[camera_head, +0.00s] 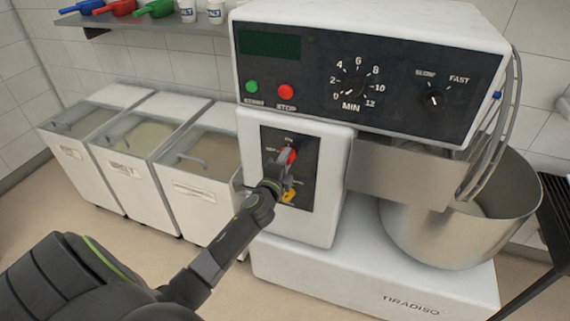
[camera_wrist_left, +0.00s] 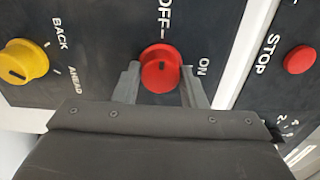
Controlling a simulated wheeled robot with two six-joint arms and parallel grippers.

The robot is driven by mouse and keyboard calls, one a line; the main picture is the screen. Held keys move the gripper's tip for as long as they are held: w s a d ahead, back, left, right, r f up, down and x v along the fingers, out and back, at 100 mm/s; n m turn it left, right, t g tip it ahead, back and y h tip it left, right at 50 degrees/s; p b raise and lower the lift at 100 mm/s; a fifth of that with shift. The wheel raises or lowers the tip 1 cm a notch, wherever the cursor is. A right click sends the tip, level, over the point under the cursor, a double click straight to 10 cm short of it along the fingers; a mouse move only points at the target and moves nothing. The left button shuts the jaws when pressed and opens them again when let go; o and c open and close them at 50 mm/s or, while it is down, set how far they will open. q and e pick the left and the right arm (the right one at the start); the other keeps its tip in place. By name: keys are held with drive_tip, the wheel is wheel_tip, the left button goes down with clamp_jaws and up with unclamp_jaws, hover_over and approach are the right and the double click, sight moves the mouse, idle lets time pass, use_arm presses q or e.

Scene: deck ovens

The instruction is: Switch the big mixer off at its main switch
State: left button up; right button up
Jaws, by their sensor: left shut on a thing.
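The big mixer (camera_head: 450,130) stands in the middle and right of the head view. Its main switch is a red knob (camera_head: 292,153) on the black lower panel, with OFF and ON labels beside it. The left wrist view shows the red knob (camera_wrist_left: 160,72) close up, with a small dark mark on its face; I cannot tell surely which label the mark points to. My left gripper (camera_head: 286,160) is shut on this knob, one finger on each side, as the left wrist view also shows (camera_wrist_left: 158,84). My right gripper is not in view.
A yellow BACK/AHEAD knob (camera_head: 291,195) sits just below the main switch. Green start (camera_head: 252,87) and red stop (camera_head: 286,92) buttons and a timer dial (camera_head: 349,89) are above. The steel bowl (camera_head: 450,235) is at right. White bins (camera_head: 200,180) stand at left.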

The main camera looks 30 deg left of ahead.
use_arm(q)
drive_tip(key=shift+n, duration=0.3)
drive_tip(key=o, duration=1)
drive_tip(key=shift+s, duration=0.1)
drive_tip(key=v, duration=1.7)
drive_tip(key=shift+s+d+b, duration=0.1)
drive_tip(key=shift+b, duration=0.25)
